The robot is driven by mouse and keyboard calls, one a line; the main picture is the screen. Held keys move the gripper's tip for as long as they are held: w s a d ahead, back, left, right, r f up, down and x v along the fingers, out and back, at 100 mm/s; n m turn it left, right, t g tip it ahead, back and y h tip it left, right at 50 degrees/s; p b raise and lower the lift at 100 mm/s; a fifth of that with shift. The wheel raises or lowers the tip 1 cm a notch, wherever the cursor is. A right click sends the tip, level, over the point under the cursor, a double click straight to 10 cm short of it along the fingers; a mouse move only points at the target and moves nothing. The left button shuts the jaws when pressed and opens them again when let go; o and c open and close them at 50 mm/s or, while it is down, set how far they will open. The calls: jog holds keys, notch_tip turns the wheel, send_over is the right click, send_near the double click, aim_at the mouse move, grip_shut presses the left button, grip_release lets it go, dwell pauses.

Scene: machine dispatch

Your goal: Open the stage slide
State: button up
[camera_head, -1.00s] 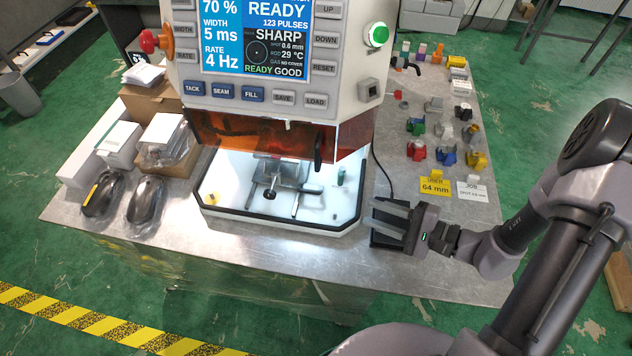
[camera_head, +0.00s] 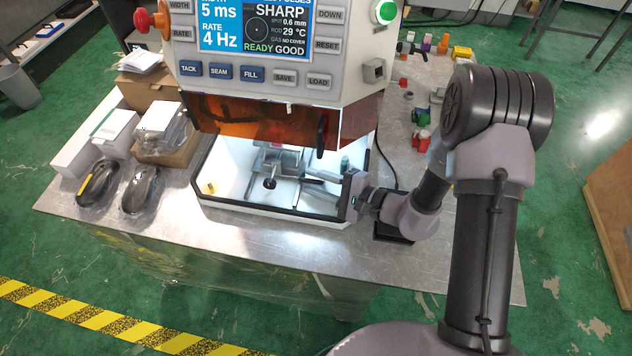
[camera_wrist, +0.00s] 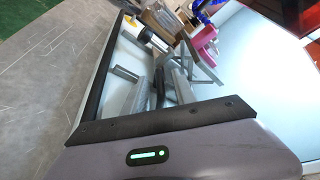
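The stage slide (camera_head: 278,160) is a grey metal carriage with rails inside the machine's lit white chamber. A black round knob (camera_head: 269,183) sits at its front. My gripper (camera_head: 306,183) reaches into the chamber from the right over the low front rim. Its two grey fingers are apart, with nothing seen between them, and point left toward the knob and rails. The fingertips are to the right of the knob. Whether they touch a rail cannot be told. In the wrist view the metal stage parts (camera_wrist: 203,55) lie beyond the fingers.
The black-edged chamber rim (camera_head: 270,212) runs below my gripper. A small green cylinder (camera_head: 344,163) stands at the chamber's right. Two dark mouse-like items (camera_head: 140,190) and boxes lie left. The front table strip is clear.

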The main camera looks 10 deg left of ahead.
grip_shut()
dwell(1.4)
